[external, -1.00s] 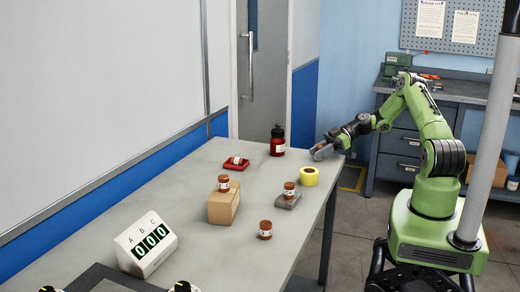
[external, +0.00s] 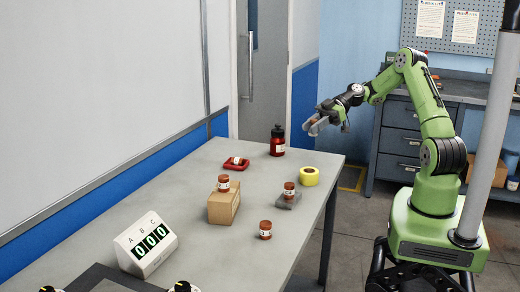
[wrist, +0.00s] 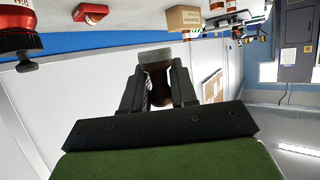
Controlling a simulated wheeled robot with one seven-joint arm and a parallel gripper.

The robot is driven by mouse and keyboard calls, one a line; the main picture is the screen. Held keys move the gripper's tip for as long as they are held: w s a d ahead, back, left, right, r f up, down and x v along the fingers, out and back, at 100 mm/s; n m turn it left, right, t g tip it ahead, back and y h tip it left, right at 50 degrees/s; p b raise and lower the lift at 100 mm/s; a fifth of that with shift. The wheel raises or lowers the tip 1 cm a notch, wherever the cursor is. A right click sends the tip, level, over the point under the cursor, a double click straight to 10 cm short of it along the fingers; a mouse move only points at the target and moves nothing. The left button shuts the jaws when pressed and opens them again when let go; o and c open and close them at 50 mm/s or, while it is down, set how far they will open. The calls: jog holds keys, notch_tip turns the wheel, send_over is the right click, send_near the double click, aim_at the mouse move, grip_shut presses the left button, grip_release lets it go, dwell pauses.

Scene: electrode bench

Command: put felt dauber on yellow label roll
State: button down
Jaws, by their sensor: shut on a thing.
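The yellow label roll (external: 309,176) lies flat on the table near its right edge, with nothing on it. My gripper (external: 316,124) is in the air above the far right end of the table, up and slightly right of the roll in the picture. It is shut on a small brown thing with a grey end, which I take to be the felt dauber (wrist: 154,68). In the wrist view the dauber sits between the two dark fingers (wrist: 157,88), which partly hide it. The roll does not show clearly in the wrist view.
A red bottle with a black cap (external: 277,140) stands behind the roll. A red tray (external: 236,168), a cardboard box (external: 223,207) and a grey block (external: 287,202) each bear a brown jar. Another jar (external: 265,230) stands on the table, with a counter display (external: 147,246) nearer.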

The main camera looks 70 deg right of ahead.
jog(key=r+n+g+y+b, duration=0.1)
jog(key=r+n+g, duration=0.1)
send_over(309, 171)
notch_tip(309, 171, down, 10)
jog(key=b, duration=0.3)
jog(key=shift+f+b, duration=0.15)
jog(key=shift+b, duration=0.15)
jog(key=c, duration=0.9)
grip_release()
